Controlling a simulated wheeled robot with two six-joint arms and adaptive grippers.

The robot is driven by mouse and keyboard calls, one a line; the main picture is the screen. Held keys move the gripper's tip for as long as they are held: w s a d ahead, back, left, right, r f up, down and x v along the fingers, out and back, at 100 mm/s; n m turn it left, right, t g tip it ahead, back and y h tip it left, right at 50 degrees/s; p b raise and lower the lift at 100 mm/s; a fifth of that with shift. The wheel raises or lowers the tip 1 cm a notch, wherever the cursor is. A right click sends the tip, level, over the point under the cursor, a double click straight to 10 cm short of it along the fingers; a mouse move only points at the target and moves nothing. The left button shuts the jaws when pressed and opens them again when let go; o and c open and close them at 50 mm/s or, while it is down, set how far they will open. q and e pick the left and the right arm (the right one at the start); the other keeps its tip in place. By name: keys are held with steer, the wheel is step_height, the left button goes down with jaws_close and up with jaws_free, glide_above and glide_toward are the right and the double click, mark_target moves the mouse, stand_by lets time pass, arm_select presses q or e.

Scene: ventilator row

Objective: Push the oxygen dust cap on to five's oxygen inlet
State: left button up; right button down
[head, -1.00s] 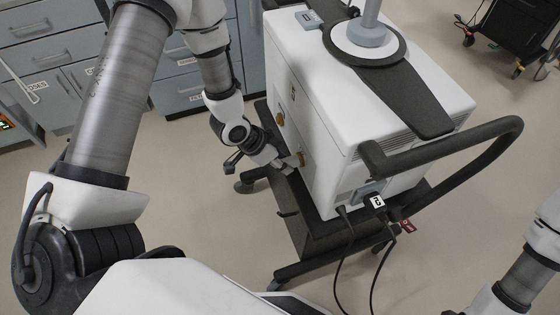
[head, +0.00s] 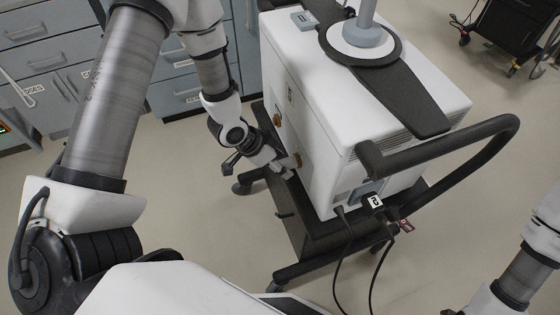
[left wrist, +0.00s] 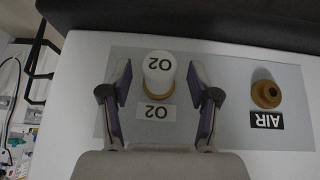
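The white oxygen dust cap (left wrist: 159,70), printed O2, shows in the left wrist view over the brass oxygen inlet (left wrist: 162,98). I cannot tell how far on it sits. My left gripper (left wrist: 160,96) is open, its pads on either side of the cap with gaps between. In the head view my left gripper (head: 283,168) is at the side of ventilator five (head: 330,110), beside the nearer brass fitting (head: 297,160); the cap is not distinguishable there. My right gripper is out of view; only part of the right arm shows.
The brass air inlet (left wrist: 265,94) with its AIR label (left wrist: 267,121) is beside the oxygen inlet. A black handle (head: 450,145) rings the ventilator's near end and cables hang below it. Drawer cabinets (head: 50,55) stand behind. Open floor lies left of the cart.

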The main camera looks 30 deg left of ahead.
arm_select(q)
steer(key=v, duration=0.7)
steer(key=shift+r, duration=0.25)
steer(key=s+f+n+g+y+p, duration=0.2)
steer(key=s+f+n, duration=0.2)
steer(key=s, duration=0.5)
steer(key=s+f+n+g+y+p, duration=0.2)
steer(key=s+f+n+p, duration=0.1)
steer(key=s+f, duration=0.4)
steer(key=shift+s+n+y+p, duration=0.35)
steer(key=shift+s+n, duration=0.35)
steer(key=shift+s, duration=0.2)
steer(key=shift+a+f, duration=0.1)
